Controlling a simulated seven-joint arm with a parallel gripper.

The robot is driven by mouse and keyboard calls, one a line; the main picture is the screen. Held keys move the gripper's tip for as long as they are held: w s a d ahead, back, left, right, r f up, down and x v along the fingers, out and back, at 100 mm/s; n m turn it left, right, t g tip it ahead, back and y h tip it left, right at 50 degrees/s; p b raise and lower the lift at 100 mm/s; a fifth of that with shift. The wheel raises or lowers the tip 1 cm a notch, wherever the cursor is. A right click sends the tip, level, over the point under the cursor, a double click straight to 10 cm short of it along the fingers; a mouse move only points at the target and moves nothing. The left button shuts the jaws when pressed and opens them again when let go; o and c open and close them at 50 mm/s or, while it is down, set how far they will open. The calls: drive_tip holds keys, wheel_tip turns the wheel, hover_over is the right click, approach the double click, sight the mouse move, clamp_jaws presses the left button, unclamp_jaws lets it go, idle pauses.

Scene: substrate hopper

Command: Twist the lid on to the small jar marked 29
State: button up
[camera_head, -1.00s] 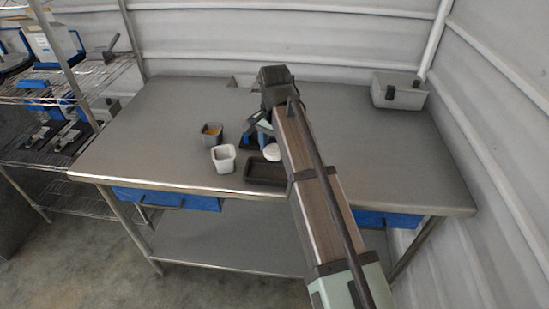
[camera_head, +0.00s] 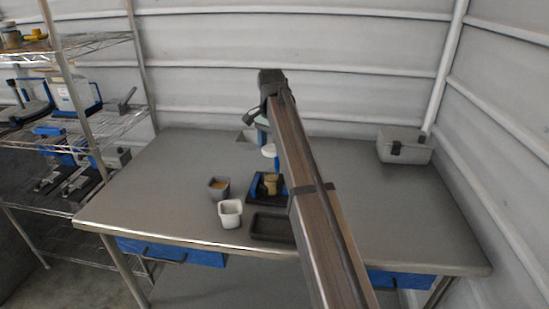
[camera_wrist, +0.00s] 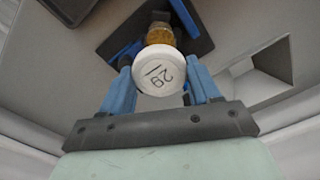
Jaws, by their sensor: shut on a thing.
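My gripper (camera_wrist: 160,68) is shut on the white lid (camera_wrist: 158,72), with a blue finger on either side of it. The lid is round and its face, marked 29, is toward the wrist camera. In the head view the lid (camera_head: 269,150) hangs in the air above the small jar (camera_head: 271,183), clear of it. The jar, amber-brown, stands upright and open in a black fixture with blue sides (camera_head: 256,190). In the wrist view the jar (camera_wrist: 160,35) shows just beyond the lid, partly hidden by it. My arm covers the fixture's right side in the head view.
A dark tray (camera_head: 268,239) lies in front of the fixture. A white cup (camera_head: 230,218) and a grey cup with orange contents (camera_head: 218,194) stand to its left. A grey case (camera_head: 405,152) sits at the right back. The table's right side is mostly clear.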

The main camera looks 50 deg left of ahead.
wheel_tip(320, 180, down, 7)
drive_tip(key=shift+r, duration=0.2)
idle(0.7)
drive_tip(key=shift+f, duration=0.6)
idle(1.3)
drive_tip(key=o, duration=1.1)
drive_tip(key=shift+a+r, duration=0.1)
wheel_tip(320, 180, up, 14)
drive_tip(key=shift+f, duration=0.15)
